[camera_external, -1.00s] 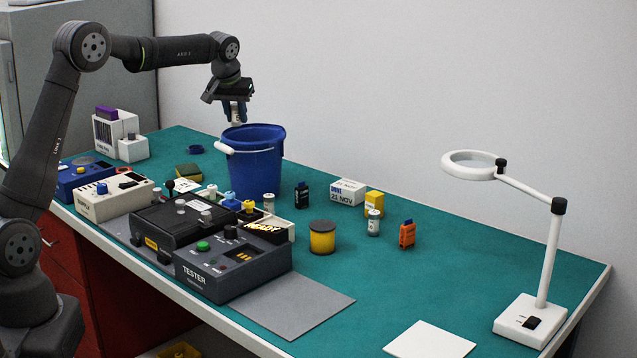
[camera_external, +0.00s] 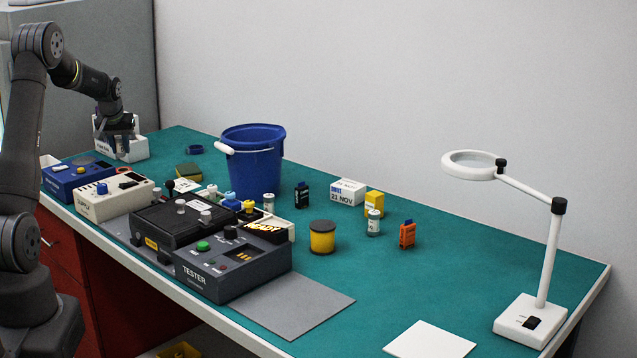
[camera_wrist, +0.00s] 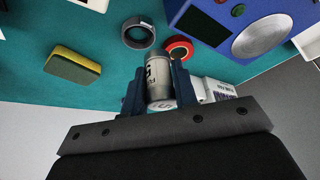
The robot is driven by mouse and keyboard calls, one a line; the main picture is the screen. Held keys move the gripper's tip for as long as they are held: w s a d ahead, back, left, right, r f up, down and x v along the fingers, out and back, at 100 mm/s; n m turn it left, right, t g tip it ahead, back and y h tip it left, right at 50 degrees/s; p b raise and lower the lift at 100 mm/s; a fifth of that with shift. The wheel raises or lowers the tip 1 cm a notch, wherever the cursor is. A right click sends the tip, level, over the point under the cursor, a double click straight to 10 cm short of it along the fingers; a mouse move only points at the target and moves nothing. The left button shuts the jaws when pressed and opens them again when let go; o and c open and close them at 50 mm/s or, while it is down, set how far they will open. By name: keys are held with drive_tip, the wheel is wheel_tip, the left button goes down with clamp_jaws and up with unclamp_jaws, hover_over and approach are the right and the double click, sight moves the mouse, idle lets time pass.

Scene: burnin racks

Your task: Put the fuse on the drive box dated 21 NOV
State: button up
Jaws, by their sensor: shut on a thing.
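My gripper (camera_external: 121,143) is at the far left of the bench, in front of a white box (camera_external: 136,157). In the wrist view my gripper (camera_wrist: 156,72) is shut on a pale grey cylinder with dark lettering, the fuse (camera_wrist: 158,85); one finger is on each side of it. In the external view the fuse is hard to make out against my gripper. A small white box marked 21 NOV (camera_external: 345,197), with a blue label, sits to the right of the blue bucket. Nothing shows on its top.
The blue bucket (camera_external: 253,170) stands between my gripper and the 21 NOV box. The tester (camera_external: 232,268) and other units line the front edge.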

wheel_tip(320, 180, up, 7)
drive_tip(key=shift+r, duration=0.2)
drive_tip(key=s+d+m+h, duration=0.1)
drive_tip(key=s+d+m, duration=0.1)
drive_tip(key=s+d, duration=0.6)
drive_tip(key=s+d+m, duration=0.2)
drive_tip(key=s+d, duration=0.1)
drive_tip(key=d, duration=0.9)
drive_tip(key=s+d+m+h, duration=0.1)
drive_tip(key=s+d+m, duration=0.1)
drive_tip(key=s+d, duration=0.65)
drive_tip(key=s+d+m+g+h, duration=0.2)
drive_tip(key=s+d+m, duration=0.2)
drive_tip(key=s+d, duration=1.2)
drive_tip(key=s+f+m+g, duration=0.1)
drive_tip(key=s+m+g, duration=0.45)
drive_tip(key=s, duration=3.35)
drive_tip(key=m+t, duration=0.3)
hover_over(299, 311)
drive_tip(key=a, duration=0.2)
drive_tip(key=shift+n+h, duration=0.25)
drive_tip(key=shift+h, duration=0.05)
wheel_tip(299, 311, down, 11)
drive_tip(key=shift+s+f, duration=0.15)
drive_tip(key=shift+d+f, duration=0.1)
drive_tip(key=shift+f, duration=1.95)
